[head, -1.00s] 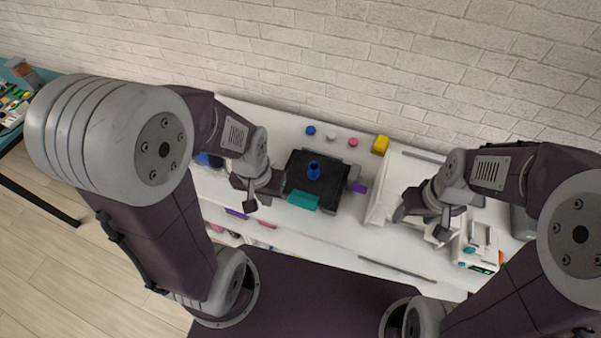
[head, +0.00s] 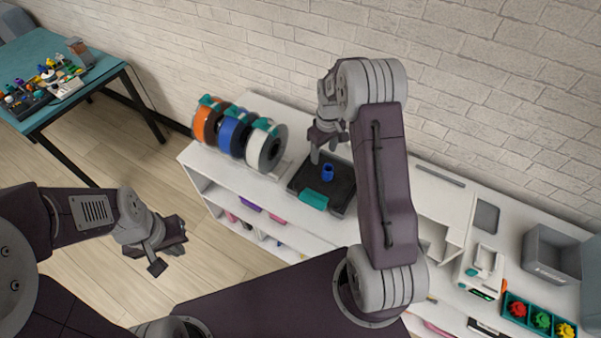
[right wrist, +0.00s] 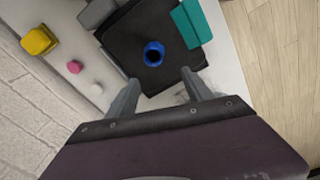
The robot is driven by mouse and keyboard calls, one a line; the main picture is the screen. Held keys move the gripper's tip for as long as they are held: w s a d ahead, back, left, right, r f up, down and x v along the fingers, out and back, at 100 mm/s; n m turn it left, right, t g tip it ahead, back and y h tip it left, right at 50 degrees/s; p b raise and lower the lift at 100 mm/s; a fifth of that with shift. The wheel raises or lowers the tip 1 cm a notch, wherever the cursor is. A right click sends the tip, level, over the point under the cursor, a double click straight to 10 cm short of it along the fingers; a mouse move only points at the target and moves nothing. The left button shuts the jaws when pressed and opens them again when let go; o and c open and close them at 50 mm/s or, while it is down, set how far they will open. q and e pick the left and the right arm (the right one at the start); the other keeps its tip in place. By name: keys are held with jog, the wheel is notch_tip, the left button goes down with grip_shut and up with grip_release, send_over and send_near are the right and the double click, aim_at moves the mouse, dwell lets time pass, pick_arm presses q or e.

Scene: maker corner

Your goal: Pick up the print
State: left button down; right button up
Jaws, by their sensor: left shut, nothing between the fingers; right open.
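The print is a small blue hollow piece (head: 328,172) standing on a black plate (head: 341,198) with a teal tab (head: 314,199) at its front edge. In the right wrist view the blue print (right wrist: 154,53) is beyond the fingertips, roughly between their lines. My left gripper (head: 166,250) is shut and empty, out over the floor left of the shelf.
Orange, blue and white spools (head: 234,135) stand left of the plate. In the right wrist view a yellow block (right wrist: 38,41), a pink piece (right wrist: 74,67) and a white piece (right wrist: 97,88) lie beside the plate. A grey bin (head: 552,258) stands at the right.

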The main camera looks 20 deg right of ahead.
aim_at(327, 173)
jog(key=shift+m+g, duration=0.3)
jog(key=f, duration=0.1)
jog(key=s+d+f, duration=0.1)
jog(key=f, duration=0.1)
jog(key=f+p, duration=0.1)
jog(key=f, duration=0.1)
jog(key=shift+s+d+f, duration=0.2)
jog(key=shift+s+d, duration=0.05)
jog(key=shift+s, duration=0.1)
notch_tip(327, 173, down, 6)
jog(key=shift+w+d+r+p, duration=0.1)
jog(key=shift+w+p, duration=0.05)
jog(key=shift+p, duration=0.85)
grip_shut()
notch_tip(327, 173, up, 10)
jog(key=b, duration=0.2)
